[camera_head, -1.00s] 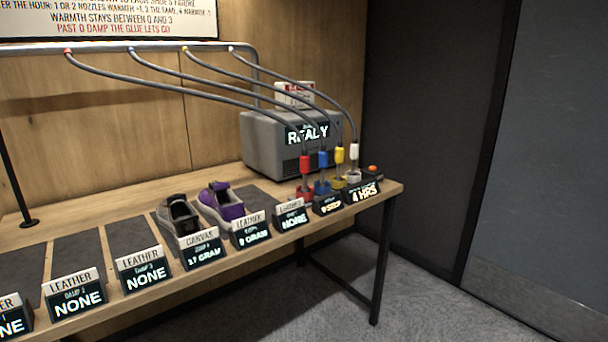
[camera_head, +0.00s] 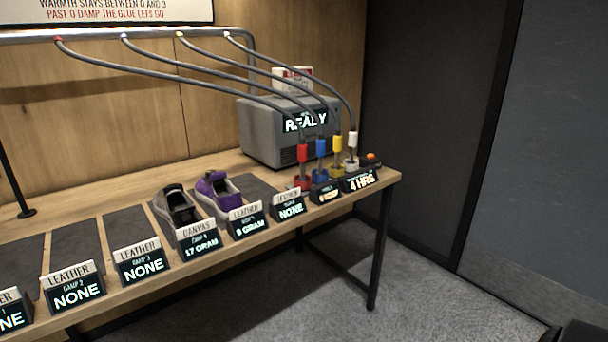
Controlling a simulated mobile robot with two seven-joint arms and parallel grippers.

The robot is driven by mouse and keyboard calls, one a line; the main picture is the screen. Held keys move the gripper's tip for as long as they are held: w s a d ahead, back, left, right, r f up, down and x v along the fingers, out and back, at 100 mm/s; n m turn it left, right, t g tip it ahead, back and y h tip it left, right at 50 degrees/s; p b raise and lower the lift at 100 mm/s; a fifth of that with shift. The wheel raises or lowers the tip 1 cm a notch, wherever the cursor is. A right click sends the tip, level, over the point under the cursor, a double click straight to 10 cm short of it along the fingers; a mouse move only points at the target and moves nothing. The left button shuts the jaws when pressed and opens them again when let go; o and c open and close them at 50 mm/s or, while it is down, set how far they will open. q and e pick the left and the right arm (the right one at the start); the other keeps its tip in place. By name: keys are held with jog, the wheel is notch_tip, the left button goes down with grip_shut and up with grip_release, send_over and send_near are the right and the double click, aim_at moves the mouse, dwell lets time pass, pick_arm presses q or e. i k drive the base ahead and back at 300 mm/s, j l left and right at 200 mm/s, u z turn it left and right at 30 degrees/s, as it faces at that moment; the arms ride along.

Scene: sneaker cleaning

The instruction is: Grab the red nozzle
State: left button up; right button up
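The red nozzle (camera_head: 302,154) stands upright in its red holder at the right part of the table, in front of the grey machine. A grey hose runs from its top up to the red-marked end on the overhead rail. It is the leftmost in a row with a blue nozzle (camera_head: 321,148), a yellow nozzle (camera_head: 337,144) and a white nozzle (camera_head: 352,140). Neither of my grippers can be made out. A dark shape shows at the bottom right corner, too cut off to identify.
The grey machine (camera_head: 283,130) reads READY. A black shoe (camera_head: 178,207) and a purple shoe (camera_head: 217,194) sit on dark mats. Label stands (camera_head: 141,262) line the table's front edge. The hoses hang above the table. The floor (camera_head: 440,290) before the table's right end is clear.

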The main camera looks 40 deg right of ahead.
aim_at(302, 147)
jog(key=i+l, duration=0.1)
jog(key=l, duration=0.25)
jog(key=i+l, duration=0.1)
jog(key=l, duration=0.3)
jog(key=i+l, duration=0.15)
jog(key=l, duration=0.2)
jog(key=i+l, duration=0.1)
jog(key=l, duration=0.25)
jog(key=i+l, duration=0.1)
jog(key=l, duration=0.3)
